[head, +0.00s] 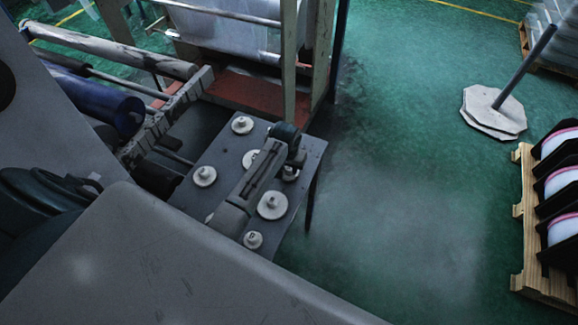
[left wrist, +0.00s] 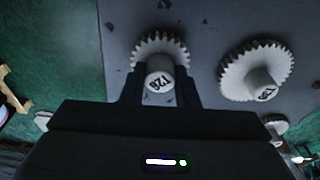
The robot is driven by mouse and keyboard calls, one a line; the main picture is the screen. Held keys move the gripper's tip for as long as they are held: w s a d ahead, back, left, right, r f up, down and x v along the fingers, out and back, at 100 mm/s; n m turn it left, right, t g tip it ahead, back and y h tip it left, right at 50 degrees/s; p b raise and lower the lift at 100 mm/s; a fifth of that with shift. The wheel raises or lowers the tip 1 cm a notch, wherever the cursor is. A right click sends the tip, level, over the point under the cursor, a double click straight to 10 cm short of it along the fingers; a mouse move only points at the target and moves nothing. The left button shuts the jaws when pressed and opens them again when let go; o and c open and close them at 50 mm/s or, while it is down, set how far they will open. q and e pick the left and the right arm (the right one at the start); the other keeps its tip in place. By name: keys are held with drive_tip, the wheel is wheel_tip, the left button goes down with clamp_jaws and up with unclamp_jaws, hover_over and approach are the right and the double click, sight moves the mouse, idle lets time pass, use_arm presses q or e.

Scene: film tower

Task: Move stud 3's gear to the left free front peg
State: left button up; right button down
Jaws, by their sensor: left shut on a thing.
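A grey table (head: 225,150) carries several pale round gears with raised hubs. My left gripper (head: 292,165) is over its right side, partly hiding one gear (head: 290,174) beneath. In the left wrist view my left gripper (left wrist: 160,88) is shut on the numbered hub of a toothed white gear (left wrist: 160,48); its fingers lie on either side of the hub. I cannot tell whether this gear is lifted. A larger numbered gear (left wrist: 252,76) stands to its right, apart from the fingers. Which gear is stud 3's, and the front pegs, I cannot tell. My right gripper is out of view.
Other gears sit at the table's back (head: 242,125), left (head: 204,176), middle right (head: 272,205) and front (head: 253,240). Machine rollers (head: 130,50) stand at the left. Green floor (head: 410,190) is open at right, before a wooden rack (head: 535,240).

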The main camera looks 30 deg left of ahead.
use_arm(q)
drive_tip(key=shift+f, duration=0.35)
drive_tip(key=o, duration=1.1)
drive_tip(key=shift+r, duration=0.1)
drive_tip(key=shift+r+b, duration=0.3)
drive_tip(key=shift+s+d+r+b, duration=0.1)
drive_tip(key=shift+s+r+b, duration=0.25)
drive_tip(key=shift+r, duration=1.3)
drive_tip(key=shift+s+a+r+b, duration=0.15)
drive_tip(key=shift+r+b, duration=0.35)
drive_tip(key=shift+r, duration=1.15)
drive_tip(key=shift+s+d+r+b, duration=0.15)
drive_tip(key=shift+s+r+b, duration=0.2)
drive_tip(key=shift+r, duration=1.3)
